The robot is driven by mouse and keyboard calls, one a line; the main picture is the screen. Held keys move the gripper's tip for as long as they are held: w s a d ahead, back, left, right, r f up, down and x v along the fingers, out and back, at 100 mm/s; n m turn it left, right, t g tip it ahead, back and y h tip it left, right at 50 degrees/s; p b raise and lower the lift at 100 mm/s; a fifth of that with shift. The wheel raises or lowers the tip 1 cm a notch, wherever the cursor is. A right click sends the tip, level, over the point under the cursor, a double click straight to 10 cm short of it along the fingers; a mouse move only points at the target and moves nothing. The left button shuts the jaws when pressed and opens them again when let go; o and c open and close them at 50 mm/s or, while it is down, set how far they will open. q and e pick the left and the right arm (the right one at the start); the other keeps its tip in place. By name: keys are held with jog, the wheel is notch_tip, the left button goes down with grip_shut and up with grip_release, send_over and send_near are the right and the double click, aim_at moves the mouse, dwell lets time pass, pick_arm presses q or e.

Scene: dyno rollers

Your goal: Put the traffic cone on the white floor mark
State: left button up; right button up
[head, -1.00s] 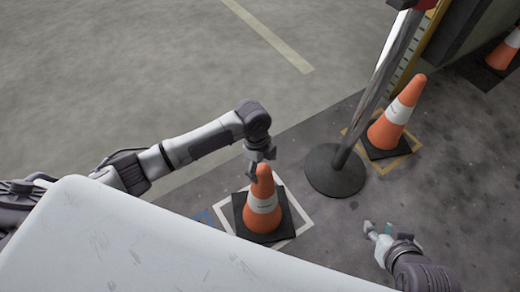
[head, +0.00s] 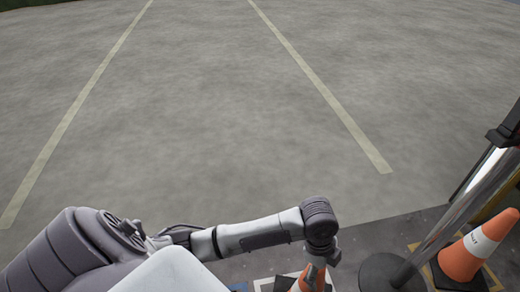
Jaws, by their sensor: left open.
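The orange traffic cone (head: 312,281) shows only its top part at the bottom edge of the head view; its base is cut off. A piece of the white floor mark (head: 263,282) shows beside it, at the cone's left. The rest of the mark is out of the picture, so the cone's exact fit within it cannot be told. My left gripper (head: 321,266) is open at the cone's tip, partly hidden by its own wrist; whether it touches the cone is unclear. My right gripper is out of view.
A chrome post (head: 455,215) on a round dark base (head: 377,272) stands right of the cone. A second orange cone (head: 465,256) stands further right on a yellow mark (head: 492,272). Open concrete (head: 230,120) with pale lines lies beyond.

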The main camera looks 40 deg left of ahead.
pick_arm(q)
jog(key=s+n+t, duration=0.2)
jog(key=s+n, duration=0.4)
jog(key=s+a+r+n+t+y, duration=0.1)
jog(key=s+a+r+n+y, duration=0.1)
jog(key=s+a+n, duration=0.7)
jog(key=shift+s+a+r+n, duration=0.3)
jog(key=shift+r+n, duration=0.1)
jog(key=shift+n, duration=0.3)
